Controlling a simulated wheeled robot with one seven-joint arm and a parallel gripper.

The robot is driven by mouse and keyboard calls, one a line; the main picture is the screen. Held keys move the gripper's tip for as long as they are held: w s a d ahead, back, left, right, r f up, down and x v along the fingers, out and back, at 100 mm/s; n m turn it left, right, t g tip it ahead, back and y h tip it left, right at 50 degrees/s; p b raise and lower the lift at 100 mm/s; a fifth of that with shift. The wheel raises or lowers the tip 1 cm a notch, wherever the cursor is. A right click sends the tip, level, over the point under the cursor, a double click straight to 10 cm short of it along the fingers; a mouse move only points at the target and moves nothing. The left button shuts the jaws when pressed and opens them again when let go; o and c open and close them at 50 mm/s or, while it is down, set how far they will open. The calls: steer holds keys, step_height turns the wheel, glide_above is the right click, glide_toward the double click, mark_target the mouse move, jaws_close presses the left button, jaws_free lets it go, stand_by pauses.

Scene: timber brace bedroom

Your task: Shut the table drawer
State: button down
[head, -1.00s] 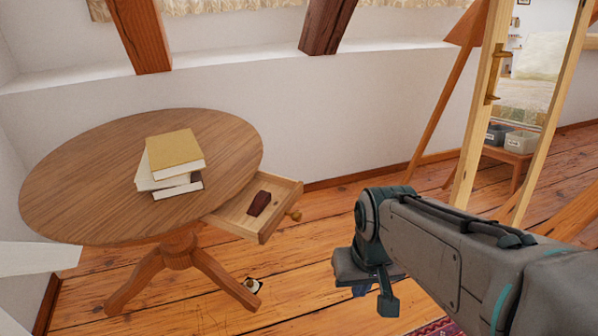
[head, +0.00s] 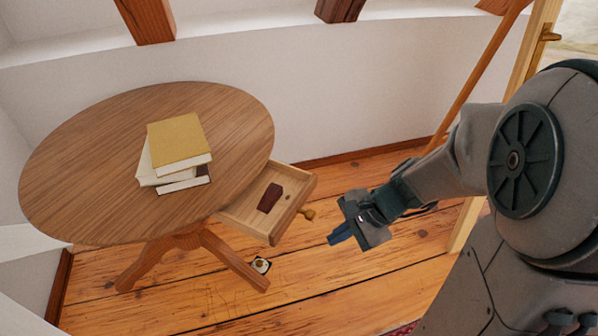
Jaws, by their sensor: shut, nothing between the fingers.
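The round wooden table (head: 90,140) stands at the left in the head view. Its drawer (head: 240,219) is pulled out toward the right, with a round knob (head: 308,214) on its front. A dark red-brown object (head: 269,198) lies inside the drawer. My gripper (head: 338,237) is shut and empty. It is to the right of the drawer front, a little apart from the knob in the picture.
A stack of books (head: 178,148) lies on the tabletop. A small item (head: 261,265) is on the floor by the table's leg. A wooden-framed mirror (head: 535,45) stands at the right, with a slanting wooden brace (head: 482,75) beside it. Floor between the drawer and my gripper is clear.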

steer(key=w+d+f+m+t+y+p, duration=0.25)
steer(key=w+m, duration=0.45)
steer(key=m, duration=0.4)
steer(key=h+b, duration=0.1)
steer(key=b, duration=0.1)
glide_toward(291, 220)
step_height(291, 220, down, 4)
steer(key=a, duration=0.3)
steer(key=shift+w+a+m+t, duration=0.3)
steer(key=shift+w+a+t, duration=0.1)
steer(key=shift+w, duration=0.2)
